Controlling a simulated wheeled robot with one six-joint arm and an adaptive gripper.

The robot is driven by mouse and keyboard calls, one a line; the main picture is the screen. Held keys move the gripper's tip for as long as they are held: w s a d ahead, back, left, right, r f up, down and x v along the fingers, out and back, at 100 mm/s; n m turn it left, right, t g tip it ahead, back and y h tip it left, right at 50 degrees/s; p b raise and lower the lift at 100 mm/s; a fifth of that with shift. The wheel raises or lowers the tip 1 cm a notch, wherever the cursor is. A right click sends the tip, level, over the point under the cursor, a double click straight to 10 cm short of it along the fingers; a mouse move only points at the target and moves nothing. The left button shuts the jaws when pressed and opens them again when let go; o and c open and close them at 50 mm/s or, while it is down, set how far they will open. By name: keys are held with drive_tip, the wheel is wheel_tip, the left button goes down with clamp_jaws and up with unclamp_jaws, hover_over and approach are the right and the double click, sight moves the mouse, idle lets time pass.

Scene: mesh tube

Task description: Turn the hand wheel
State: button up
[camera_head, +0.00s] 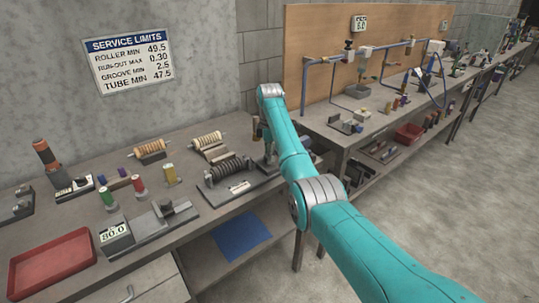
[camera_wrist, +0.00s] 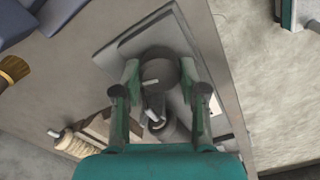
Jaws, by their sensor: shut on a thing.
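The hand wheel (camera_wrist: 158,68) shows in the wrist view as a dark grey round part above a light grey base plate. My gripper (camera_wrist: 159,78) has one finger on each side of it and is shut on it. A small pale bar lies across the wheel's lower part, with a dark cylindrical part below it. In the head view the machine with the dark ribbed roller (camera_head: 230,168) sits on the bench, its right end beside my arm. My arm hides most of the wheel and my gripper there.
The bench (camera_head: 190,215) also holds pale wound rollers (camera_head: 207,141), a gauge reading 80.0 (camera_head: 116,232), coloured small cylinders and a red tray (camera_head: 53,262). A second bench with blue pipework (camera_head: 345,58) stands right of my arm. The floor at right is clear.

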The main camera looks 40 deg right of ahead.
drive_tip(key=m, duration=1.3)
drive_tip(key=shift+m, duration=0.4)
drive_tip(key=m, duration=1.3)
drive_tip(key=shift+m, duration=0.3)
drive_tip(key=m, duration=1.3)
drive_tip(key=shift+m, duration=2.2)
